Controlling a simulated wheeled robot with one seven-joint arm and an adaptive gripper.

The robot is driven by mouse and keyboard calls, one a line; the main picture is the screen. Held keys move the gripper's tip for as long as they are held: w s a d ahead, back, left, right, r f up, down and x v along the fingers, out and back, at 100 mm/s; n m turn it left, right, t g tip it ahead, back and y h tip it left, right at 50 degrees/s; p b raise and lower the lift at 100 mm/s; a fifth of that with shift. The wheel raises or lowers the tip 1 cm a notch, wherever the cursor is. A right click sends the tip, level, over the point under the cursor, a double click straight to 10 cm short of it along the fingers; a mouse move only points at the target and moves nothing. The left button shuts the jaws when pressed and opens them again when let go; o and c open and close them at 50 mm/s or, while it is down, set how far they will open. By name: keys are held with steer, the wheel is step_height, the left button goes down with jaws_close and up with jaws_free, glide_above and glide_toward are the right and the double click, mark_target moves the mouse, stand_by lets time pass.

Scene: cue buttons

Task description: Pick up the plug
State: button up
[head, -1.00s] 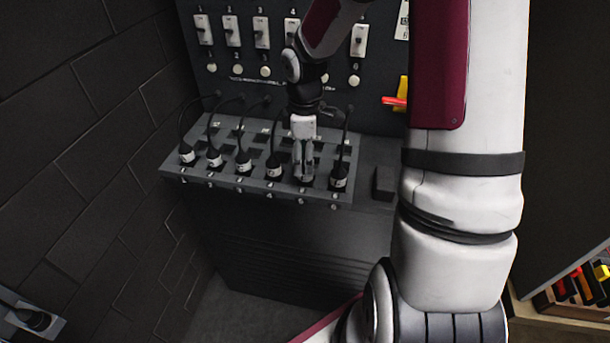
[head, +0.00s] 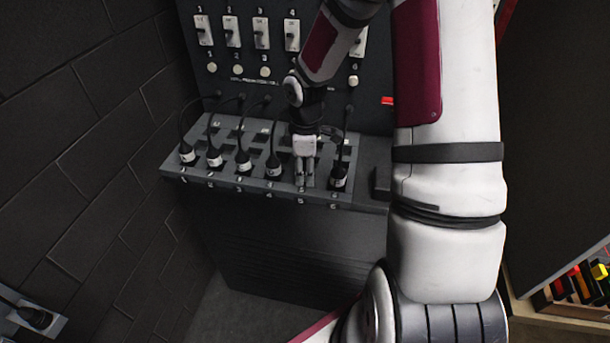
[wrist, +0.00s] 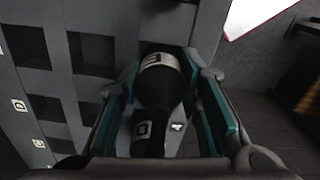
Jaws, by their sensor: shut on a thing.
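My gripper (head: 305,183) is at the front row of the sloped dark panel (head: 255,187), above the label 5. In the wrist view its teal-padded fingers are shut on a black plug (wrist: 158,88) with a white lettered band. The gripper covers most of that plug in the head view. Whether the plug is still seated in its socket cannot be told. Other black plugs with white bands and cables stand in the front row: several to the left, one being the plug at 4 (head: 274,168), and one to the right at 6 (head: 339,178).
Empty dark sockets (wrist: 91,52) lie behind the front row. Switches (head: 262,33) and round pale buttons (head: 265,72) are on the upright board behind. A dark block (head: 382,183) stands right of the panel. A brick wall (head: 90,150) is at the left.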

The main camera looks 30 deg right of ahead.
mark_target(305, 161)
steer(key=shift+r, duration=0.5)
step_height(305, 161, up, 2)
steer(key=shift+r, duration=0.15)
steer(key=shift+s+a+r, duration=0.2)
steer(key=shift+s, duration=0.35)
steer(key=s+a, duration=0.3)
steer(key=s, duration=0.4)
steer(key=s+a+r, duration=0.1)
steer(key=s+a, duration=0.1)
steer(key=s, duration=0.4)
steer(key=shift+s+a+r+p, duration=0.15)
steer(key=shift+s+a+p, duration=0.15)
steer(key=shift+s+a, duration=0.1)
steer(key=shift+r+p, duration=2.25)
steer(key=shift+r, duration=0.6)
